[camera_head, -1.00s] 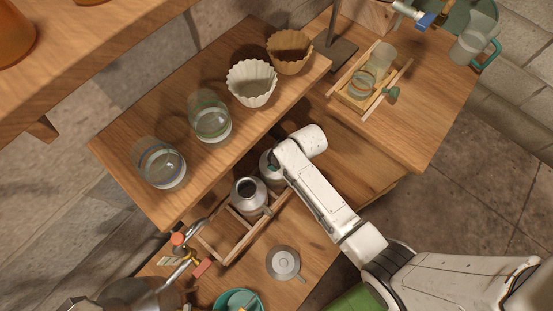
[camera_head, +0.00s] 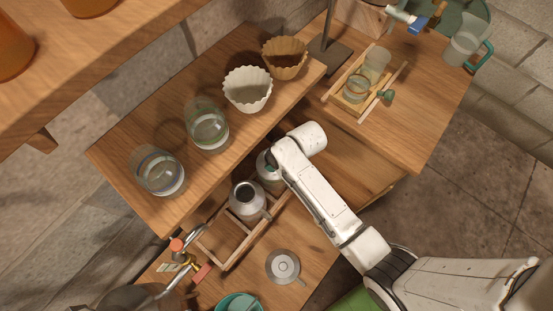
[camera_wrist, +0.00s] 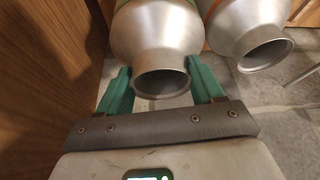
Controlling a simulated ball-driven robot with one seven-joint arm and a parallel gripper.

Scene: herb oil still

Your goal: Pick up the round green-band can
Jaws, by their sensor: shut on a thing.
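The round green-band can (camera_wrist: 157,32) is a silver metal can with an open round neck. A thin green band shows at the top edge of the wrist view. My gripper (camera_wrist: 162,82) has its green fingers on either side of the neck, shut on it. In the head view this can (camera_head: 265,172) is partly hidden by my arm and sits at the far end of the wooden crate (camera_head: 238,257). I cannot tell whether it is lifted. A second silver can (camera_wrist: 247,30) with an orange band stands close beside it, and shows in the head view (camera_head: 246,203) in the crate.
A wooden shelf (camera_head: 230,150) overhangs the crate's far side, bearing glass jars (camera_head: 207,127) and fluted cups (camera_head: 247,90). A valve with red handles (camera_head: 177,244) is at the crate's left.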

